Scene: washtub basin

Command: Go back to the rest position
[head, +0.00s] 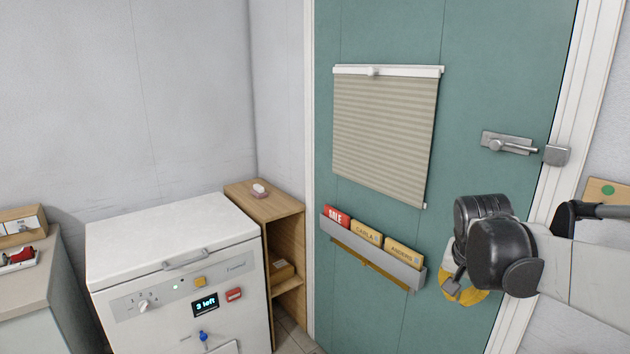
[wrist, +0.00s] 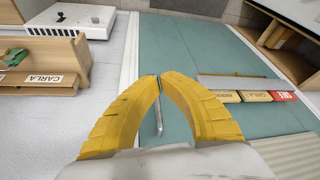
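My gripper (head: 452,291) is at the right in the head view, in front of the lower part of the teal door (head: 380,40); my dark wrist hides most of it. In the wrist view the two yellow fingers of my gripper (wrist: 159,77) curve together, with their tips nearly touching. A thin grey metal piece (wrist: 159,118) shows in the gap behind the tips. I cannot tell whether it is part of the door, and nothing is clearly held between the tips.
The door carries a pleated blind (head: 383,135), a sliding bolt (head: 508,144) and a grey rack (head: 370,257) with labelled cards.

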